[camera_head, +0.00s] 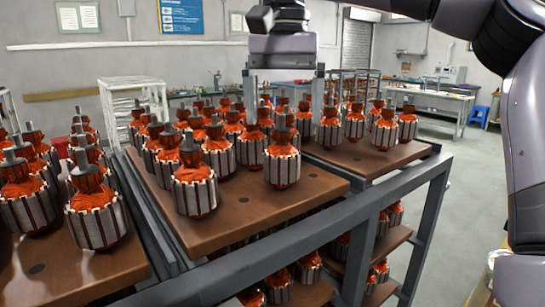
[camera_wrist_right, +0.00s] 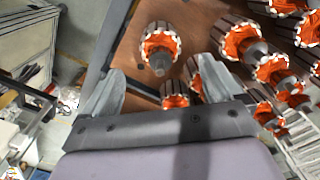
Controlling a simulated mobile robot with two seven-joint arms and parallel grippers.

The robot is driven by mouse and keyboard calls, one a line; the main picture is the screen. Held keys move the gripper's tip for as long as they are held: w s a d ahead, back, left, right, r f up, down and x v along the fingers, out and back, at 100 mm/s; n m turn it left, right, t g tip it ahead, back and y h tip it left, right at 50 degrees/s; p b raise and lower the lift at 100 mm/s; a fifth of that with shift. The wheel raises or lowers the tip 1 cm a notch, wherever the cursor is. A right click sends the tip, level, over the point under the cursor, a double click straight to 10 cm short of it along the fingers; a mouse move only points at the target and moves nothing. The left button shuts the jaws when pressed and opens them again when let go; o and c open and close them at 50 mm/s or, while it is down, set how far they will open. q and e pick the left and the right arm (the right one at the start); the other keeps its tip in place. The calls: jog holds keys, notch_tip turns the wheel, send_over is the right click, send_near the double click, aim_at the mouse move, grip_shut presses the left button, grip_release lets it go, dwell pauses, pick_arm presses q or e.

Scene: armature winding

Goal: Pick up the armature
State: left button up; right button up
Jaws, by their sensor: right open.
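Several armatures, each with an orange winding, silver-grey slotted core and upright grey shaft, stand on brown boards. One armature (camera_head: 282,162) stands near the front edge of the middle board, below and in front of my right gripper (camera_head: 284,102). The right gripper points down above the board, its two fingers apart and nothing visibly held. In the right wrist view, my right gripper (camera_wrist_right: 160,80) shows both fingers, with an armature (camera_wrist_right: 160,42) seen ahead of the gap between them. Other armatures behind the fingers are partly hidden. My left gripper is not in view.
The middle brown board (camera_head: 235,222) has bare room with empty holes at its front. Another armature (camera_head: 195,185) stands close to the left. A grey metal rack (camera_head: 330,225) holds the boards, with more armatures on lower shelves. Open floor (camera_head: 470,180) lies to the right.

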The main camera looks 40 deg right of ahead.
aim_at(282, 147)
jog(key=shift+s+f, duration=0.2)
jog(key=shift+f, duration=0.6)
jog(key=f, duration=0.5)
jog(key=shift+w+a, duration=0.1)
jog(key=shift+a, duration=0.1)
jog(key=shift+c, duration=0.3)
jog(key=shift+r, duration=0.1)
jog(key=c, duration=1.5)
